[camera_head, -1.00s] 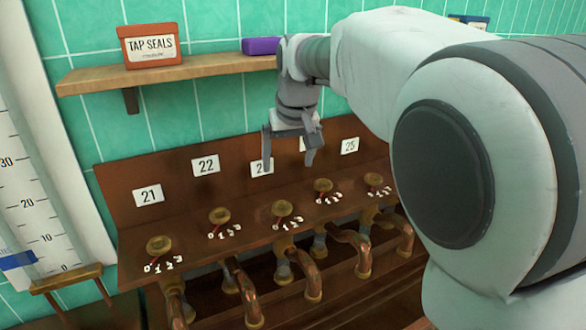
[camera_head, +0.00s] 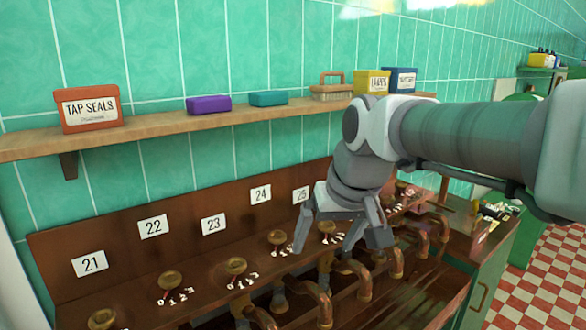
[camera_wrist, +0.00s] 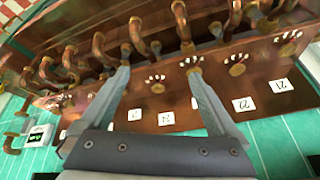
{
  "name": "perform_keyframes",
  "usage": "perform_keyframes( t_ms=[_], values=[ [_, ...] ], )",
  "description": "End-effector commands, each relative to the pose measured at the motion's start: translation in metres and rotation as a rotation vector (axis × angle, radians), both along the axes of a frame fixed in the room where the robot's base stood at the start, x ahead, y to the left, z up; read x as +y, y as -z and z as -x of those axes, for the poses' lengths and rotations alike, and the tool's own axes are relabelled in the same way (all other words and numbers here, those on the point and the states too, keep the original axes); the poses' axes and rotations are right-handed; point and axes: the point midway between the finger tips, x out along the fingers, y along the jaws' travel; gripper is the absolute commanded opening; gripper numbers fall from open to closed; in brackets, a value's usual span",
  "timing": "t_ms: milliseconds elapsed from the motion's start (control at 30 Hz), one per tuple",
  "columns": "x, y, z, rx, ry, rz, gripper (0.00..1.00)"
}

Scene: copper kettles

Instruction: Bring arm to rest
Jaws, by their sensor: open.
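My gripper (camera_head: 338,238) is open and empty, its two fingers spread and pointing down. In the head view it hangs in front of the brown tap bench (camera_head: 60,240), near the plate marked 25 (camera_head: 302,195). In the wrist view both fingers (camera_wrist: 157,90) are apart, with bench and taps behind them and nothing between them held. My arm reaches in from the right, extended over the bench. I cannot tell how far the fingertips are from the taps.
Brass taps with dials, such as this one (camera_head: 237,267), line the bench above copper pipes (camera_head: 320,300). Above runs a wooden shelf (camera_head: 150,135) with a TAP SEALS box (camera_head: 90,108), a purple box (camera_head: 209,105) and a teal box (camera_head: 268,98). Checkered floor (camera_head: 545,275) shows at right.

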Motion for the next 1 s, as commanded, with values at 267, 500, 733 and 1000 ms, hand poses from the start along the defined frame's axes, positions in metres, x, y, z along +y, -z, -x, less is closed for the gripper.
perform_keyframes(
  t_ms=[267, 500, 733, 1000],
  values=[
    [-0.059, 0.025, 0.09, -0.042, 0.121, 0.019, 0.96],
    [-0.084, 0.058, 0.143, -0.068, 0.203, 0.066, 0.96],
    [-0.09, 0.07, 0.157, -0.073, 0.229, 0.084, 0.96],
    [-0.089, 0.07, 0.157, -0.073, 0.227, 0.084, 0.69]
  ],
)
